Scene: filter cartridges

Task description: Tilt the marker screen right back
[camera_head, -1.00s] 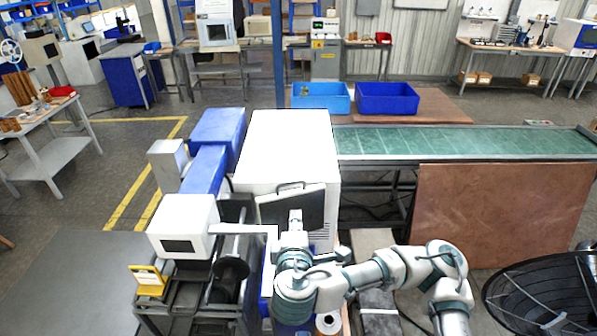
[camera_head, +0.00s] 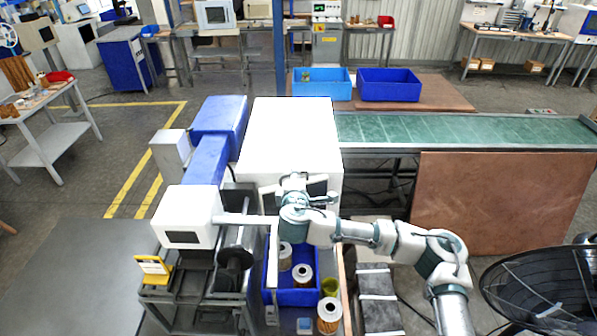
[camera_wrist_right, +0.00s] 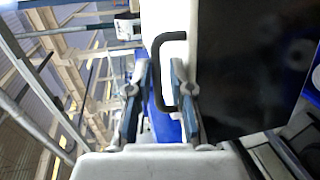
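The marker screen is a flat black panel on the front of the white marker housing (camera_head: 290,130). In the head view my right wrist covers most of it, and a dark part (camera_head: 318,189) shows at the right. In the right wrist view the screen (camera_wrist_right: 240,70) fills the right side, with its black bar handle (camera_wrist_right: 160,85) along its edge. My right gripper (camera_wrist_right: 158,95) is open, its two fingers apart on either side of the handle; contact cannot be told. It also shows at the screen in the head view (camera_head: 294,180). My left gripper is not in view.
A blue crate (camera_head: 296,297) with filter cartridges (camera_head: 303,275) stands below my right wrist. A cartridge (camera_head: 329,314) and a yellow-green cup (camera_head: 330,287) are beside it. A white bar (camera_head: 272,255) passes close on the left. The green conveyor (camera_head: 450,134) lies behind right.

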